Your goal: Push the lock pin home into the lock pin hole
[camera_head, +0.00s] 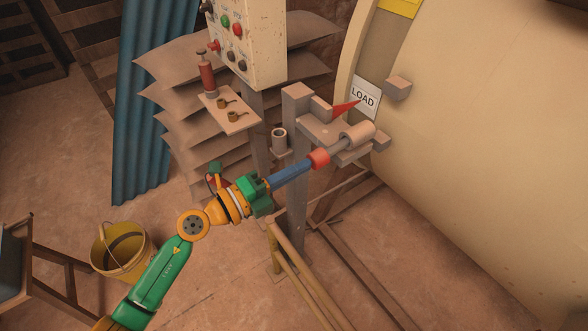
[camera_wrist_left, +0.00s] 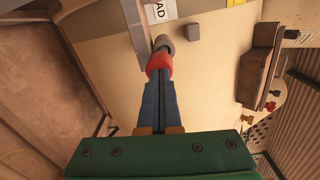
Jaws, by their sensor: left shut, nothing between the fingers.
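The lock pin has a red head (camera_head: 319,159) and a short grey shaft (camera_head: 340,149). The shaft runs into a grey cylindrical housing (camera_head: 358,135) on the post's bracket; part of it still shows between head and housing. The hole itself is hidden. My left gripper (camera_head: 308,166) has its long blue fingers shut and empty, in line with the pin. Its tips meet the red head in the picture; I cannot tell contact from a small gap. In the left wrist view the red head (camera_wrist_left: 159,63) is directly beyond the fingertips (camera_wrist_left: 157,82). My right gripper is not in view.
The large cream drum (camera_head: 470,150) with a LOAD label (camera_head: 364,98) fills the right. The grey post (camera_head: 297,200) and a yellow rail (camera_head: 290,268) stand close to my left gripper. A control box (camera_head: 246,40) and small shelf (camera_head: 228,113) are behind. A yellow bucket (camera_head: 121,250) is at lower left.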

